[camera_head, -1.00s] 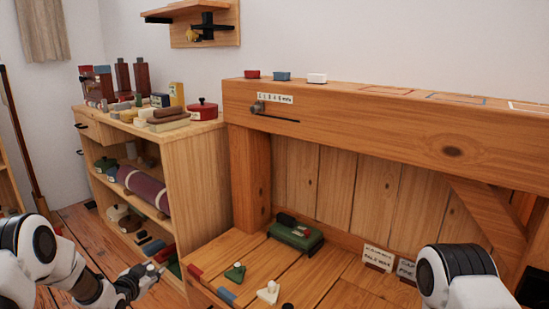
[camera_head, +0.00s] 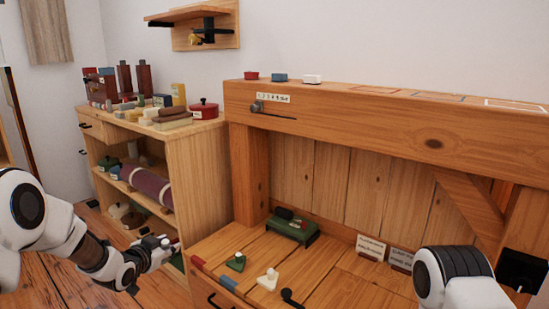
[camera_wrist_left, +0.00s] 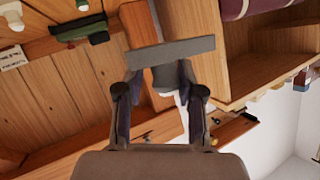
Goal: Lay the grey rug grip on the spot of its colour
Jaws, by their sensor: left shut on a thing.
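A flat grey bar, which looks like the grey rug grip (camera_wrist_left: 172,52), is held crosswise at the fingertips of my left gripper (camera_wrist_left: 158,88) in the left wrist view. In the head view my left gripper (camera_head: 163,247) is in front of the low shelf, left of the bench; the bar is hard to make out there. Outlined rectangles lie on top of the timber beam: one reddish (camera_head: 379,91), one grey-blue (camera_head: 437,98) and one white (camera_head: 515,104). No plainly grey spot can be told apart. My right gripper is out of view.
The shelf unit (camera_head: 200,165) holds many objects. Red, blue and white blocks stand on the beam (camera_head: 350,112). On the bench are a green box-like thing (camera_head: 290,228), a green knobbed piece (camera_head: 236,262), a white knobbed piece (camera_head: 267,281) and signs (camera_head: 371,248). The beam's right part is clear.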

